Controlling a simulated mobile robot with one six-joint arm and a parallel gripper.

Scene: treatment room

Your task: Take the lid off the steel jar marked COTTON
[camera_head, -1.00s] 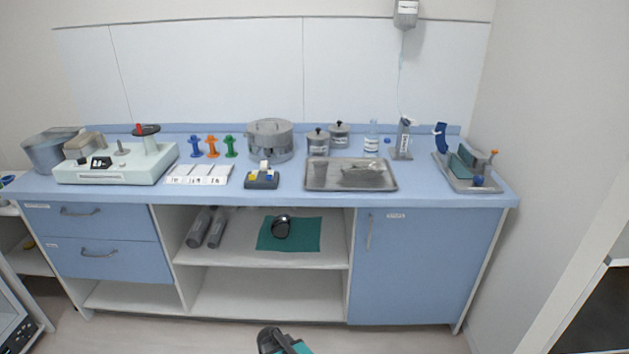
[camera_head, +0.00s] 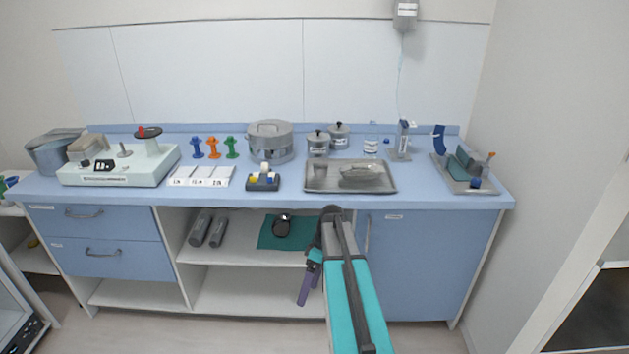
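Two steel jars with lids and black knobs stand at the back of the blue counter, right of the big steel drum. The front jar (camera_head: 318,146) is a little left of the rear jar (camera_head: 339,136). Both lids are on. Both bear pale labels, too small to read, so I cannot tell which says COTTON. My arm rises from the bottom of the picture and folds down at its top joint. My gripper (camera_head: 304,291) seems to be the dark purple end hanging before the open shelves, well below and apart from the jars. Its fingers cannot be made out.
A steel tray (camera_head: 320,188) with items lies in front of the jars. The steel drum (camera_head: 270,141) stands left of them. A labelled clear vessel (camera_head: 371,145) and a small stand (camera_head: 404,140) are to the right. A switch box (camera_head: 263,181) sits at the front edge.

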